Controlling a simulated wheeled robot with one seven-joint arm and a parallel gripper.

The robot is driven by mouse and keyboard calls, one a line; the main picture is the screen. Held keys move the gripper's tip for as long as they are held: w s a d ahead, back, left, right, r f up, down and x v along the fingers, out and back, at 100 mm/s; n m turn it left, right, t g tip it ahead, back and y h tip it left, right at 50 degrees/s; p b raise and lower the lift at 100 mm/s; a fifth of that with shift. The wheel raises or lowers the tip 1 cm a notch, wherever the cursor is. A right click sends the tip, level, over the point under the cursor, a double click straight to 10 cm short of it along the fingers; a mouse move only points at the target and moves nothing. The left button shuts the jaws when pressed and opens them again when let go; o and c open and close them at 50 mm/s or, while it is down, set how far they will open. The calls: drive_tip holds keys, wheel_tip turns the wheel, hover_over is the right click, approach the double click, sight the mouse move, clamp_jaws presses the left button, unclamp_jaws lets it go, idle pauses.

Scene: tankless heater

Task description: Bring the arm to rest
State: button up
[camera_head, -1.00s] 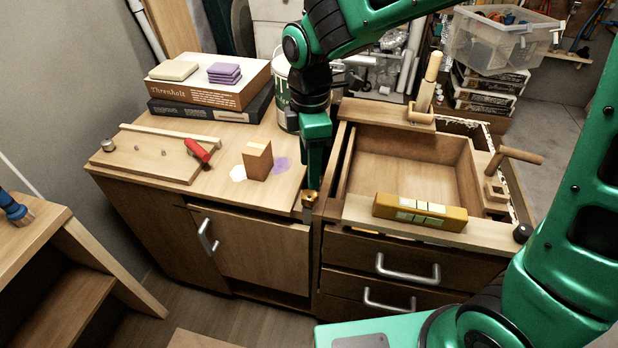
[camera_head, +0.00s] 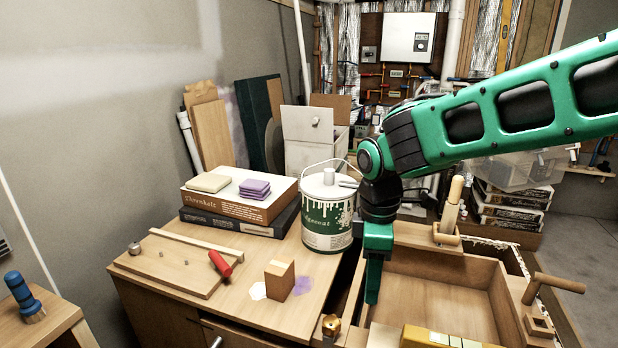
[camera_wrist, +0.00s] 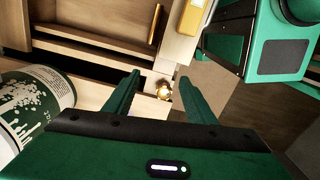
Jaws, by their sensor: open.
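My green arm (camera_head: 530,100) reaches in from the right in the head view and bends down at the wrist. My gripper (camera_head: 372,300) points down near the left edge of the open drawer box, right of the paint can. In the wrist view the two fingers of my gripper (camera_wrist: 154,80) stand apart with nothing held between them. A small brass knob (camera_wrist: 164,92) shows beyond the fingertips, apart from them. The same brass knob (camera_head: 331,326) sits at the cabinet's front edge in the head view.
A paint can (camera_head: 328,215) stands close left of my wrist. Books (camera_head: 238,200), a wooden block (camera_head: 280,280) and a red-handled tool (camera_head: 220,264) lie on the worktop. The open drawer box (camera_head: 440,295) is right of my gripper, with a yellow box (camera_head: 440,338) in front.

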drive_tip(key=s+d+r+m, duration=0.1)
drive_tip(key=s+d+m, duration=0.2)
drive_tip(key=d+m, duration=0.35)
drive_tip(key=s+d+r+m, duration=0.1)
drive_tip(key=s+d+m, duration=0.2)
drive_tip(key=d, duration=0.7)
drive_tip(key=s+d+f+m, duration=0.2)
drive_tip(key=s+d+m, duration=0.9)
drive_tip(key=s, duration=0.3)
drive_tip(key=shift+s+f+m+y, duration=0.2)
drive_tip(key=shift+s+m+y, duration=0.15)
drive_tip(key=shift+m, duration=0.4)
drive_tip(key=shift+w+f, duration=0.25)
drive_tip(key=shift+w, duration=0.35)
idle(0.5)
